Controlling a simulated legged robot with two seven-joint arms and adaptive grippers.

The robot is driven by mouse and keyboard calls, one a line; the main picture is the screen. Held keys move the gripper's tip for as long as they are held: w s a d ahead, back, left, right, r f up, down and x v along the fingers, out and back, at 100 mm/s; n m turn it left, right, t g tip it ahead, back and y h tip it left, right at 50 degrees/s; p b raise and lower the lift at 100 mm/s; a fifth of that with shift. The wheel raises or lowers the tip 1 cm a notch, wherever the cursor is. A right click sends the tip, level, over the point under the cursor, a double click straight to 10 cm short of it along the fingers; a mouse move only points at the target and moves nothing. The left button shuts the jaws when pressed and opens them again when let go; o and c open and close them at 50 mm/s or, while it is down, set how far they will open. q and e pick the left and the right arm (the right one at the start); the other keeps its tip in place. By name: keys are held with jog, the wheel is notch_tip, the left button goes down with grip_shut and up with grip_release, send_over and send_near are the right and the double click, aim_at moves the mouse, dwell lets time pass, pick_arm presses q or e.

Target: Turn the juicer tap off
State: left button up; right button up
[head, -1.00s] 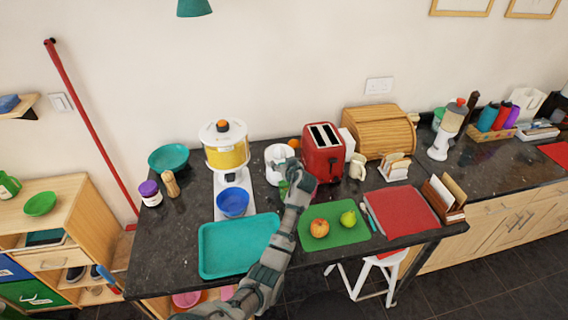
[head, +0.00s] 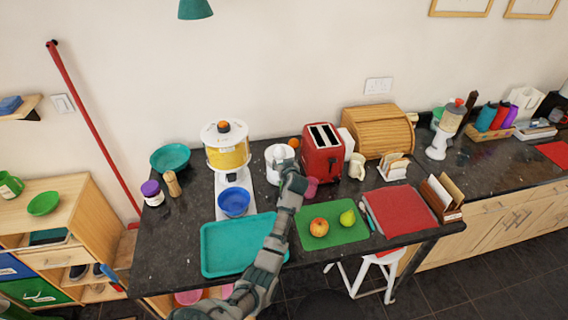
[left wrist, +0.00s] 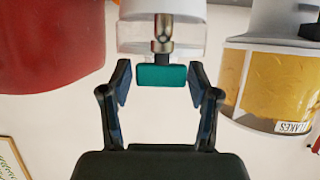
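The white juicer (head: 277,153) stands on the dark counter, left of the red toaster, partly behind my left gripper. In the left wrist view, which looks upside down, its white and clear body (left wrist: 205,38) fills the top middle. A metal tap (left wrist: 162,30) comes from it, with a teal handle (left wrist: 168,76) lying crosswise in the picture. My left gripper (head: 289,166) is at the juicer's front. In the wrist view its fingers (left wrist: 160,84) are open, one each side of the handle, with gaps showing. My right gripper is not in view.
The red toaster (head: 322,152) and a pink cup (head: 311,187) are close on the right. The yellow flakes dispenser (head: 228,156) and blue bowl (head: 234,202) are on the left. A teal tray (head: 222,262) and green mat (head: 345,233) lie in front, flanking my arm.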

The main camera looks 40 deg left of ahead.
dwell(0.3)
pick_arm(q)
jog(key=v, duration=1.2)
jog(key=shift+w+f, duration=0.1)
jog(key=shift+f, duration=0.05)
